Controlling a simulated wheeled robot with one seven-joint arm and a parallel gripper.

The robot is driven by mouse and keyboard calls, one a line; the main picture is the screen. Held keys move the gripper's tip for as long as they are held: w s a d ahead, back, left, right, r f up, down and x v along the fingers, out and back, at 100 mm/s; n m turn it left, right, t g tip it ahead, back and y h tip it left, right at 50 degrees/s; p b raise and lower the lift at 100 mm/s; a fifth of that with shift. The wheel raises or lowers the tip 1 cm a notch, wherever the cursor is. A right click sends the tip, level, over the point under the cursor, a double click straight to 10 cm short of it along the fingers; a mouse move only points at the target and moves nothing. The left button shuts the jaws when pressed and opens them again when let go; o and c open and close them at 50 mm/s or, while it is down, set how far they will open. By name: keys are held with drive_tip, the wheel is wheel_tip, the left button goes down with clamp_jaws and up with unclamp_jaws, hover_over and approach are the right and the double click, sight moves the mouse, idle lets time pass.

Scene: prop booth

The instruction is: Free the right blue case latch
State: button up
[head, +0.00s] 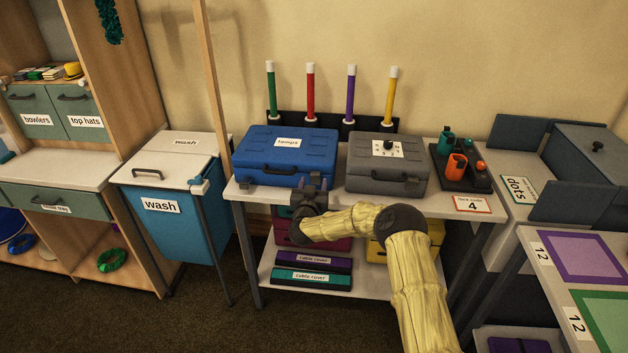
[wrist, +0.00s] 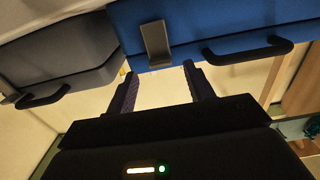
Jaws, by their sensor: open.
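The blue case (head: 262,150) stands on the white table at the back left, its lid down. Its dark handle (head: 280,171) is at the front. The wrist view, turned over, shows the blue case (wrist: 215,25), its handle (wrist: 248,50) and the right latch (wrist: 154,42), a grey flap against the front face. My gripper (wrist: 160,80) is open and empty, its two fingers pointing at the case on either side of the latch's line, apparently short of it. In the head view my gripper (head: 311,187) is at the case's front right corner and covers the latch.
A grey case (head: 378,176) with a dial stands close to the right of the blue case. Upright coloured rods in a black rack (head: 335,122) stand behind. Cable cover boxes (head: 312,264) lie on the shelf below. A blue wash bin (head: 185,226) stands left of the table.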

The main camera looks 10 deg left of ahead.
sight(315, 180)
drive_tip(key=shift+w, duration=1.3)
drive_tip(key=c, duration=1)
